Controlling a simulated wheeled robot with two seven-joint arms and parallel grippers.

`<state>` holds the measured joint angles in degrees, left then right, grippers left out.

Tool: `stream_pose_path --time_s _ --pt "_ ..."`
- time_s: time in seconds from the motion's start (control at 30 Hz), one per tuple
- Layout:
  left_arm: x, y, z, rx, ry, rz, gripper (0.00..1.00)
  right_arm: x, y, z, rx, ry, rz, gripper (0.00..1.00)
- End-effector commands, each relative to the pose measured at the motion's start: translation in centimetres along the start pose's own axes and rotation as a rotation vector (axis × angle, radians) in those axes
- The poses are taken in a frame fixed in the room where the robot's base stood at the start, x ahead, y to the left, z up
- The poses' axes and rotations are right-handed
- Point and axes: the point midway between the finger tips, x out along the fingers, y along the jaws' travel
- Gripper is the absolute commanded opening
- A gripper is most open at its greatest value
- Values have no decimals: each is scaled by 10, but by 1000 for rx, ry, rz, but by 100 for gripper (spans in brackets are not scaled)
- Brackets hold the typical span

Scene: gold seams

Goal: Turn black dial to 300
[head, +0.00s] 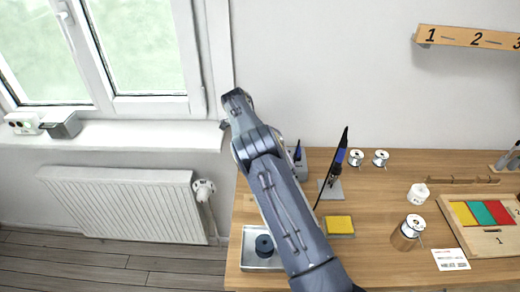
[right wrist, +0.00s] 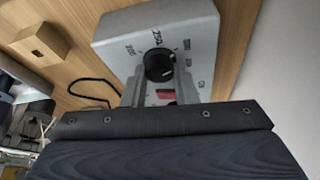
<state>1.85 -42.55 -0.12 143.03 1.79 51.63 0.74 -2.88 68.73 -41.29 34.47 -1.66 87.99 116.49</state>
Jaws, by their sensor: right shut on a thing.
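The black dial (right wrist: 160,66) sits on the face of a light grey control box (right wrist: 200,35) in the right wrist view. Number marks ring it; one near the top looks like 250, and the others are too small to read surely. My right gripper (right wrist: 160,77) is shut on the dial, one finger on each side. A small light mark shows near the dial's top, but its exact setting is unclear. In the head view the box (head: 298,169) is mostly hidden behind my arm, and the dial and gripper do not show. My left gripper is in neither view.
A red switch (right wrist: 165,94) sits below the dial between my fingers. A blue-handled iron (head: 339,160) stands in a holder right of my arm. A yellow sponge (head: 339,224) and a metal tray (head: 262,262) lie nearer. The window wall (head: 120,160) is left.

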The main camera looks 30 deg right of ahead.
Motion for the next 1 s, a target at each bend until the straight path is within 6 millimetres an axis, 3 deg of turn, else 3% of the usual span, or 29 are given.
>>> stream_pose_path --time_s 0.4,0.43,0.57,0.87,1.0 --pt "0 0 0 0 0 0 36 0 0 1 5 -3 2 3" --pt "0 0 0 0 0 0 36 0 0 1 5 -3 2 30" --pt "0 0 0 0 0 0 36 0 0 1 5 -2 1 47" --pt "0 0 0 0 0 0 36 -1 0 0 5 -1 1 48" --pt "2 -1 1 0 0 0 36 -14 -1 1 5 -2 -1 48"
